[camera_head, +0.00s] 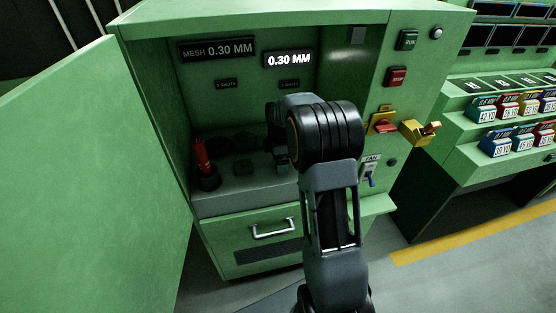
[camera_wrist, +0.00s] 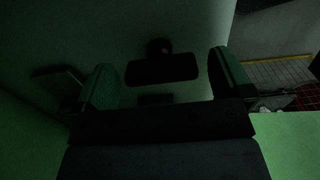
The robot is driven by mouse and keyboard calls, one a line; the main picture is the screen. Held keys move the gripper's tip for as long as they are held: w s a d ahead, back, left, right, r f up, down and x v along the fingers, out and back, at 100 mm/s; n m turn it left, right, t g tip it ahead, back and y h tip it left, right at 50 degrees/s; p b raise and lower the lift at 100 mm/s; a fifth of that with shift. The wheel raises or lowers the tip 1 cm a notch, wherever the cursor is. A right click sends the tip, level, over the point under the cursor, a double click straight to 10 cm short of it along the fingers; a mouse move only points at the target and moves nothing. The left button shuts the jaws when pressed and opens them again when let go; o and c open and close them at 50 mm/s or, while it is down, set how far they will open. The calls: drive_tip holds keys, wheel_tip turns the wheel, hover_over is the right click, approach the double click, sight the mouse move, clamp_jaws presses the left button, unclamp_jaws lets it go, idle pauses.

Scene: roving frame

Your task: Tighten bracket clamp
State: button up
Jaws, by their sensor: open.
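My arm reaches into the recess of a green machine cabinet (camera_head: 336,206). My gripper (camera_head: 279,158) is mostly hidden behind my own arm in the head view. In the wrist view my gripper (camera_wrist: 164,85) is open, with a green-padded finger on each side. A red handle (camera_head: 202,155) stands on a black base at the recess's left.
An open green door (camera_head: 90,170) bounds the left. Lit signs read 0.30 MM (camera_head: 289,59). The right panel carries buttons, a red-and-yellow switch (camera_head: 383,123), a yellow padlock-like part (camera_head: 420,131) and a FAN switch (camera_head: 369,170). Coloured boxes (camera_head: 495,140) stand on a bench at right.

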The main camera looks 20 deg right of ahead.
drive_tip(key=shift+f, duration=0.2)
drive_tip(key=c, duration=0.9)
drive_tip(key=shift+c, duration=0.2)
